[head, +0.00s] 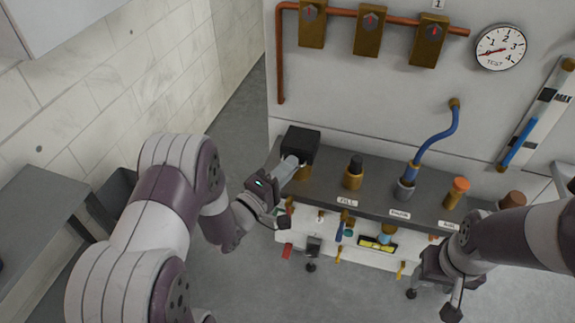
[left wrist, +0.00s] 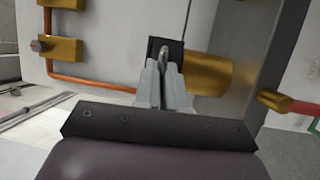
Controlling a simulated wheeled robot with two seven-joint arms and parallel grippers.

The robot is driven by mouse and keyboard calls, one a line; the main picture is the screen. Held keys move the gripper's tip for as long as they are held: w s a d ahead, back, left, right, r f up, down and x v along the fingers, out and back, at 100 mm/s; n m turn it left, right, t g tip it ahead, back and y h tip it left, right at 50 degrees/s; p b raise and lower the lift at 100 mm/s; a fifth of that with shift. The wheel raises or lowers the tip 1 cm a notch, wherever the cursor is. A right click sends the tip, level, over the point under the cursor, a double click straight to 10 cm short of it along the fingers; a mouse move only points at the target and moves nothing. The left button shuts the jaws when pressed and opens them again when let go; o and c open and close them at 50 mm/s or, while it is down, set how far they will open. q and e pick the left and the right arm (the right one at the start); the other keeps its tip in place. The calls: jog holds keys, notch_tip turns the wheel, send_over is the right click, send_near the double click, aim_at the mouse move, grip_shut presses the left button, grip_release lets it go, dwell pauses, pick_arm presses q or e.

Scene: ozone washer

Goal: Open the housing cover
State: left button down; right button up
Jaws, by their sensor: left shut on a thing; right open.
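The housing cover, which I take to be the black boxy part (head: 301,141), is at the left end of the dark console shelf, above a brass housing (head: 303,174). My left gripper (head: 289,163) reaches its near side and is shut on it. In the left wrist view the fingers (left wrist: 165,78) pinch together at the black cover (left wrist: 171,47), with the brass cylinder (left wrist: 210,73) just to the right. The exact grip spot is partly hidden by the fingers. My right gripper (head: 432,299) is open and empty, low in front of the console's right part.
The shelf (head: 327,178) also bears a black-topped brass fitting (head: 353,174), a grey socket with a blue hose (head: 437,138) and an orange-capped fitting (head: 457,192). Copper pipe (head: 345,11) and a gauge (head: 501,47) are on the panel behind. Small tools hang along the front.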

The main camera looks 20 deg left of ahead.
aim_at(295, 146)
pick_arm(q)
jog(key=w+r+n+g+y+p, duration=0.1)
jog(key=r+g+p, duration=0.1)
jog(key=p, duration=0.6)
jog(key=w+r+n+g+y+p, duration=0.1)
jog(key=w+r+g+p, duration=0.1)
jog(key=p, duration=0.6)
jog(key=w+r+g+p, duration=0.2)
jog(key=r+g+p, duration=0.1)
jog(key=r+p, duration=0.3)
jog(key=shift+w+d+n+g+y+p, duration=0.15)
jog(key=shift+n+g+y+p, duration=0.2)
jog(key=shift+p, duration=0.6)
jog(key=w+p, duration=0.1)
jog(key=w+g+p, duration=0.1)
jog(key=p, duration=0.1)
jog(key=w+p, duration=0.1)
jog(key=shift+w+r+n+g+p, duration=0.15)
jog(key=shift+r+n+g+p, duration=0.1)
jog(key=shift+r+p, duration=0.1)
jog(key=shift+w+r+p, duration=0.15)
jog(key=shift+w+p, duration=0.6)
jog(key=shift+w, duration=0.95)
jog(key=c, duration=1.6)
grip_release()
jog(key=shift+c, duration=0.2)
jog(key=o, duration=0.4)
jog(key=shift+s, duration=0.1)
